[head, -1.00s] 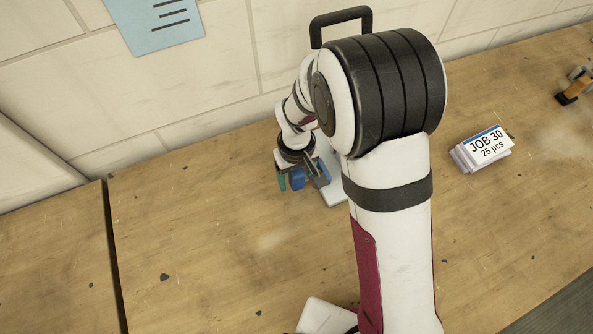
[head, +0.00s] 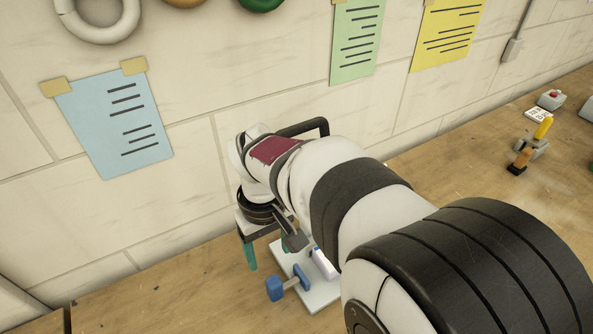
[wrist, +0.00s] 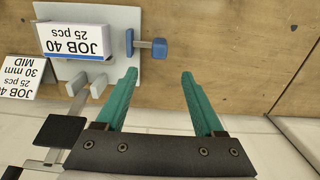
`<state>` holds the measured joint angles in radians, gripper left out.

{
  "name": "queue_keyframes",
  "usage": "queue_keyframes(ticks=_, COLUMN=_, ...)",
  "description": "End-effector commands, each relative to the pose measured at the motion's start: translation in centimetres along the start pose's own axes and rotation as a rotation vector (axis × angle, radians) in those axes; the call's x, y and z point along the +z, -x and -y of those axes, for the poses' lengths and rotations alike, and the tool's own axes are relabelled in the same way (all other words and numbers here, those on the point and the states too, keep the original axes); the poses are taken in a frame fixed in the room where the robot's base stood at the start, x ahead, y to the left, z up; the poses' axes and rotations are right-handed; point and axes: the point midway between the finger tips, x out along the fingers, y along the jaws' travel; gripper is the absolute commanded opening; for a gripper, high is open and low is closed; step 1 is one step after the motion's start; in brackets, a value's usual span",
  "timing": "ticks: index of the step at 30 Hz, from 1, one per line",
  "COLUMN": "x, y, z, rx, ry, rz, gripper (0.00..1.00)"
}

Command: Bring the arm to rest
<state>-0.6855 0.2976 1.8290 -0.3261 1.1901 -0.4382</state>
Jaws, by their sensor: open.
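My arm reaches from the lower right of the head view toward the wall, with its wrist bent down. My gripper (wrist: 158,75) has two teal fingers, spread well apart with nothing between them. In the head view it hangs above the bench beside a pale plate (head: 322,297) with a blue-knobbed clamp (head: 275,288). The wrist view shows this plate (wrist: 120,16) at upper left, bearing a stack of sheets labelled JOB 40 (wrist: 75,40). The fingers are apart from the plate and stack. My arm hides part of the plate in the head view.
A JOB 40 card (wrist: 15,80) lies by the plate. The wall is close behind my wrist. Bare wood (wrist: 230,50) shows beside the plate.

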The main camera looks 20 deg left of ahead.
Motion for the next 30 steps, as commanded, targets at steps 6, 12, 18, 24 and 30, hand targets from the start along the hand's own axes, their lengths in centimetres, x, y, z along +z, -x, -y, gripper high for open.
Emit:
queue_keyframes(ticks=6, x=0.6, y=0.3, z=-0.5, rx=-0.003, ry=-0.028, rz=0.000, gripper=0.70)
queue_keyframes(ticks=12, x=13.3, y=4.1, z=-5.5, rx=-0.071, ry=-0.616, rz=-0.005, gripper=0.70)
queue_keyframes(ticks=18, x=24.0, y=3.4, z=-3.5, rx=-0.155, ry=-1.185, rz=-0.005, gripper=0.70)
queue_keyframes(ticks=24, x=25.5, y=2.8, z=-2.6, rx=-0.172, ry=-1.285, rz=-0.002, gripper=0.70)
queue_keyframes(ticks=30, x=25.4, y=2.8, z=-2.6, rx=-0.171, ry=-1.281, rz=-0.002, gripper=0.70)
